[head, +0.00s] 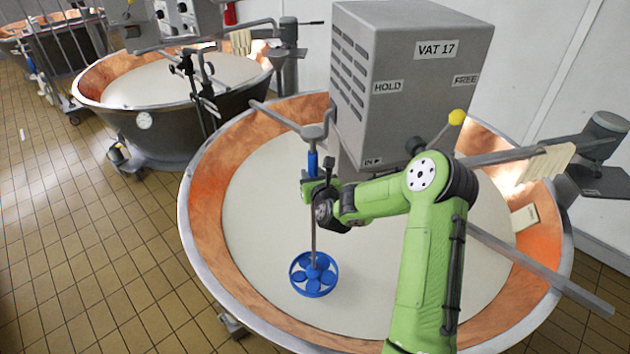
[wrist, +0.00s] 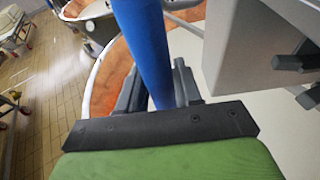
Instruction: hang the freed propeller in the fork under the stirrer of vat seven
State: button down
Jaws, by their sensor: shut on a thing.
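The propeller has a blue ringed wheel (head: 314,274) at the foot of a thin grey shaft and a blue sleeve (head: 313,162) higher up. It hangs upright over the pale liquid of the vat marked VAT 17. My gripper (head: 316,190) is shut on it at the lower end of the blue sleeve. The wrist view shows the thick blue sleeve (wrist: 146,45) between the fingers (wrist: 157,88). The grey fork (head: 316,131) on the stirrer arm is right above the shaft's top. I cannot tell whether the top sits in it.
The grey stirrer box (head: 412,85) bears HOLD, FREE and IN labels; a yellow-knobbed lever (head: 456,117) shows at its lower right. The copper rim (head: 205,205) surrounds the liquid. A second vat (head: 165,120) stands at the back left. The tiled floor (head: 90,250) at left is clear.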

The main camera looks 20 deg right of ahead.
aim_at(312, 169)
jog(key=shift+s+a+r, duration=0.1)
jog(key=shift+a+r, duration=0.1)
jog(key=shift+r, duration=0.4)
jog(key=shift+a+r, duration=0.2)
jog(key=shift+r, duration=0.35)
jog(key=shift+r, duration=0.5)
jog(key=s+r, duration=0.2)
jog(key=r, duration=0.8)
jog(key=s+r, duration=0.3)
jog(key=r, duration=0.7)
jog(key=shift+a, duration=0.4)
